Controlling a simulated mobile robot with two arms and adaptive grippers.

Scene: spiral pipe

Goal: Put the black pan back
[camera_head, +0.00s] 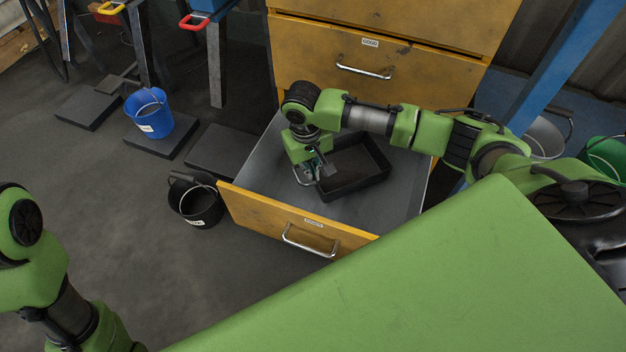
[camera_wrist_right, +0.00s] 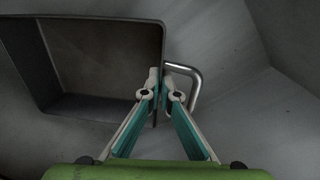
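The black pan (camera_head: 352,166) is a rectangular, open-topped tray with a silver handle (camera_wrist_right: 192,84) at one side. It sits inside the open lower drawer (camera_head: 396,196), which has a grey inside and a yellow front. My right gripper (camera_head: 318,174) points down at the pan's left side in the head view. In the right wrist view the two fingertips (camera_wrist_right: 164,86) are close together at the pan's wall beside the handle, with the dark wall between them. The pan's inside (camera_wrist_right: 100,50) looks empty. Only links of my left arm show; its gripper is out of view.
A yellow cabinet (camera_head: 420,66) with shut upper drawers stands behind. A black bucket (camera_head: 196,202) and a blue bucket (camera_head: 149,114) are to the left. A grey bucket (camera_head: 543,138), a green bucket (camera_head: 606,157) and a blue post (camera_head: 568,58) are at right.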

